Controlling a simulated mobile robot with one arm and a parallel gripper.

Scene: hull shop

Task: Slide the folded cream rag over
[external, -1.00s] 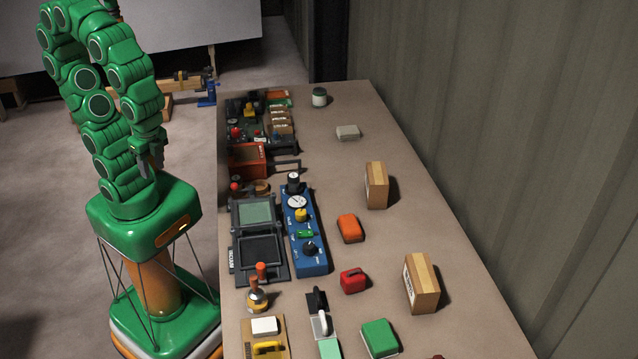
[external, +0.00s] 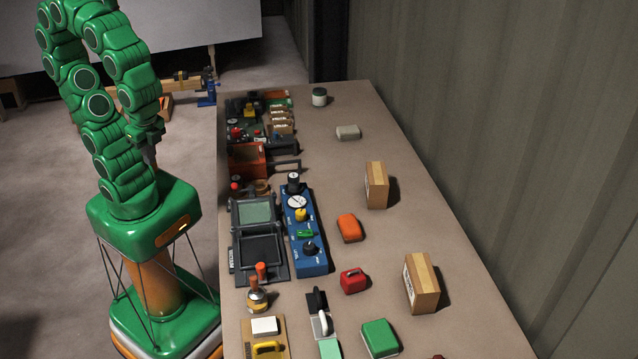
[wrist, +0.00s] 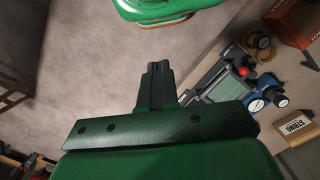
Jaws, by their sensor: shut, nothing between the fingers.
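A small cream block-like bundle (external: 348,132), which looks like the folded cream rag, lies flat on the far part of the bench top, right of the crowded left side. My gripper (external: 153,158) hangs beside the bench, off its left edge and well apart from the rag. In the wrist view my gripper (wrist: 158,72) has its two fingers together with nothing between them. The rag cannot be made out in the wrist view.
A grey-green jar (external: 319,97) stands beyond the rag; a cardboard box (external: 376,185) stands nearer. An orange bundle (external: 349,228), a red case (external: 354,281) and a blue panel (external: 305,235) lie nearer too. Bench top around the rag is clear. A corrugated wall (external: 500,120) runs along the right.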

